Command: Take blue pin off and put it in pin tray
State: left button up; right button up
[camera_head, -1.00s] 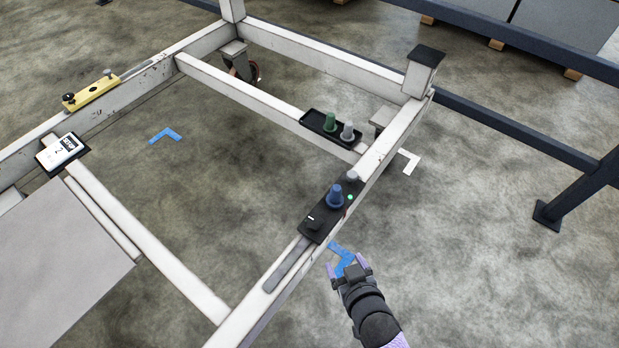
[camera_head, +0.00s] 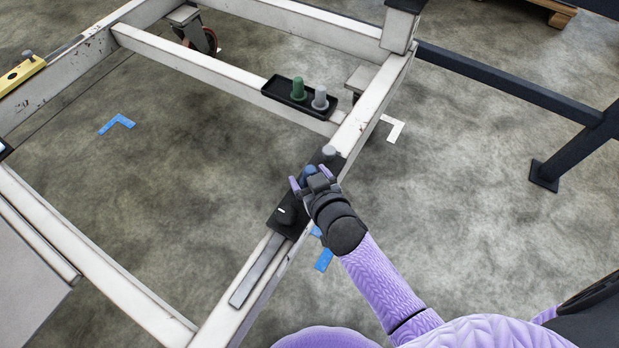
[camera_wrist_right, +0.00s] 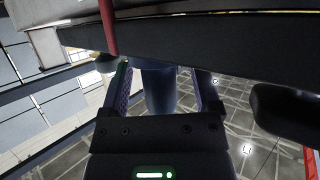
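The blue pin (camera_head: 310,171) stands on a black fixture (camera_head: 286,218) on the trolley's near right rail, partly hidden by my right gripper. My right gripper (camera_head: 312,181) has one finger on each side of the pin. In the right wrist view the blue pin (camera_wrist_right: 158,90) shows between the two open fingers (camera_wrist_right: 160,92), with a gap on each side. The black pin tray (camera_head: 274,89) sits on the cross rail, holding a green pin (camera_head: 298,90) and a grey pin (camera_head: 320,98). My left gripper is not in view.
A grey knob (camera_head: 329,152) stands just beyond the blue pin on the same rail. The trolley's white corner post (camera_head: 399,30) rises at the upper right. A dark blue floor barrier (camera_head: 500,88) lies farther right. The space inside the frame is open floor.

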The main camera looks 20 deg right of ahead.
grip_shut()
